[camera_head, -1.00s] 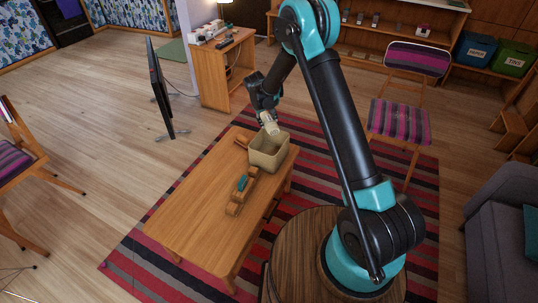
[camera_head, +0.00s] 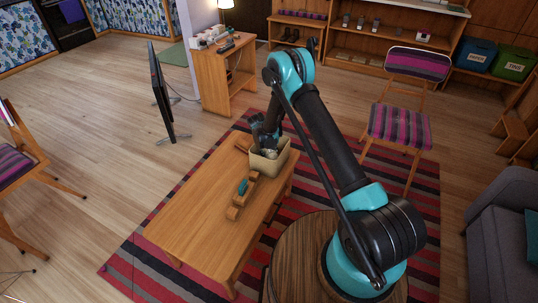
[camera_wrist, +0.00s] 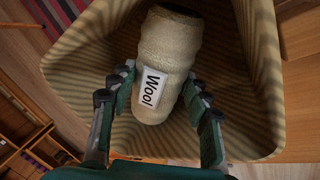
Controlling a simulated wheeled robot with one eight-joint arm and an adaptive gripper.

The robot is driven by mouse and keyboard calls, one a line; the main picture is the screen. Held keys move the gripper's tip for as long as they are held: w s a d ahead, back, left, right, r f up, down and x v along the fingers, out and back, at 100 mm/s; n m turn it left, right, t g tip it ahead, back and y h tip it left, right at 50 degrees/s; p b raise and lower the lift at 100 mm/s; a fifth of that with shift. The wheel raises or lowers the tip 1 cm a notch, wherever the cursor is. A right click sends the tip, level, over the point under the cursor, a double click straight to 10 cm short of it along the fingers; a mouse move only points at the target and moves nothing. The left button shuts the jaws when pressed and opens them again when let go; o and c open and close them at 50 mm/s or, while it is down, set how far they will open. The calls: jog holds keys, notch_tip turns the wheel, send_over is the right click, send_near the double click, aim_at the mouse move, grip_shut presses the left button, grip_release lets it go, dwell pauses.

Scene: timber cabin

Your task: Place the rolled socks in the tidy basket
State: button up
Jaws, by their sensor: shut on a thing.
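The rolled socks (camera_wrist: 170,45) are a cream roll with a white "Wool" label, held between the fingers of my gripper (camera_wrist: 158,80). In the wrist view the roll lies within the opening of the tidy basket (camera_wrist: 258,50), with the basket's walls around it. I cannot tell whether the roll touches the basket floor. In the head view the beige basket (camera_head: 268,167) stands near the table's far right end. My gripper (camera_head: 268,150) reaches down into it, and the socks are mostly hidden there.
The wooden table (camera_head: 195,220) also bears a wooden holder (camera_head: 233,212) with a teal item (camera_head: 243,187), close in front of the basket. A small wooden piece (camera_head: 243,144) lies at the basket's left. The table's near left part is clear.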

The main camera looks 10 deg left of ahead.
jog(key=shift+f, duration=1.25)
jog(key=shift+f, duration=0.2)
jog(key=o, duration=1.2)
jog(key=shift+r, duration=0.1)
jog(key=v, duration=1.2)
jog(key=shift+r, duration=0.25)
